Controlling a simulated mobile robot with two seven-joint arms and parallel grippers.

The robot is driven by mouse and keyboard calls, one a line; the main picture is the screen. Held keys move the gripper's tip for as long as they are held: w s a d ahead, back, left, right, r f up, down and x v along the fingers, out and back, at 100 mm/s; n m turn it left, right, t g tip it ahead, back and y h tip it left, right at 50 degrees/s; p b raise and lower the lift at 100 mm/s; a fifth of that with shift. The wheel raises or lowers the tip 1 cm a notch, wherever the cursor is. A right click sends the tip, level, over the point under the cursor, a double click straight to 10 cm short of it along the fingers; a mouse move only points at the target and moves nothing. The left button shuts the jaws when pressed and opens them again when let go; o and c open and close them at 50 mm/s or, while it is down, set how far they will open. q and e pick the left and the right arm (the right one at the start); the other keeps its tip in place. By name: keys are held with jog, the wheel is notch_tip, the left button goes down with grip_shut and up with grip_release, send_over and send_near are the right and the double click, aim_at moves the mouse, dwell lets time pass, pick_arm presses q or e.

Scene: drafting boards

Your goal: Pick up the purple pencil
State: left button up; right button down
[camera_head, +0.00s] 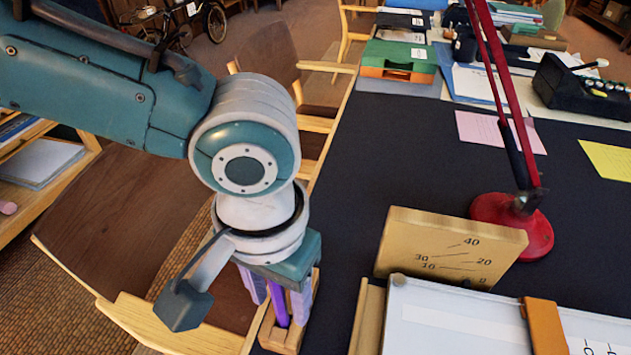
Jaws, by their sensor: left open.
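The purple pencil (278,305) stands nearly upright at the table's left edge, its lower end in a small wooden holder (283,338). My left gripper (279,301) comes down from above with its lavender fingers open, one on each side of the pencil in this view. The gripper body hides the pencil's upper end. I cannot tell whether either finger touches the pencil. My right gripper is not in view.
A wooden block with numbers (440,245) and a white board (455,325) lie right of the holder. A red lamp (515,225) stands behind them. Wooden chairs (135,220) line the table's left side. The dark tabletop (400,150) is clear in the middle.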

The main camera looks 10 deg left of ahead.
pick_arm(q)
jog(key=shift+f, duration=0.5)
grip_shut()
dwell(0.3)
